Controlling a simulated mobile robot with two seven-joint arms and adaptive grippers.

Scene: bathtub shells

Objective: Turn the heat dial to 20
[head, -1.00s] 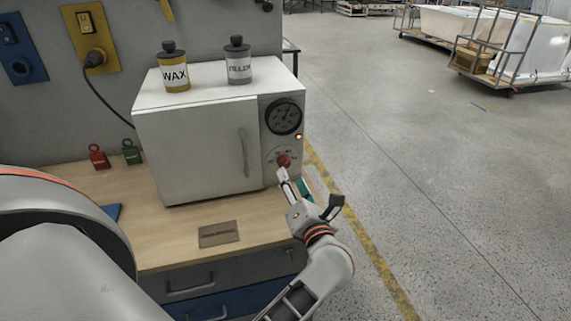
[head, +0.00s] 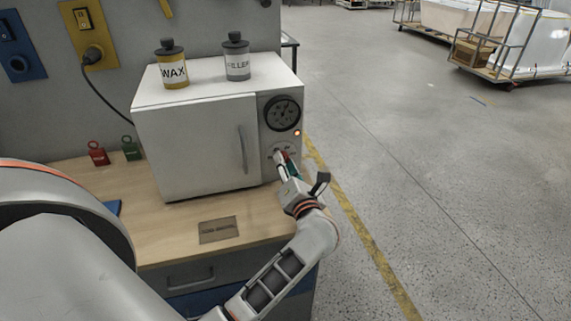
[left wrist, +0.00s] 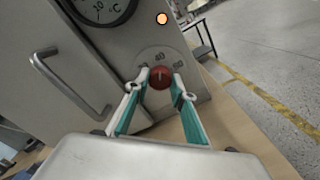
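The red heat dial (left wrist: 160,77) is on the lower right front of the white oven (head: 195,140). In the head view my left gripper (head: 281,160) hides most of the dial. My right gripper is not in view.
A round gauge (head: 282,113) and a lit orange lamp (head: 297,133) are above the dial. The oven handle (head: 243,150) is to the left. Wax (head: 173,70) and filler (head: 236,62) containers stand on top.

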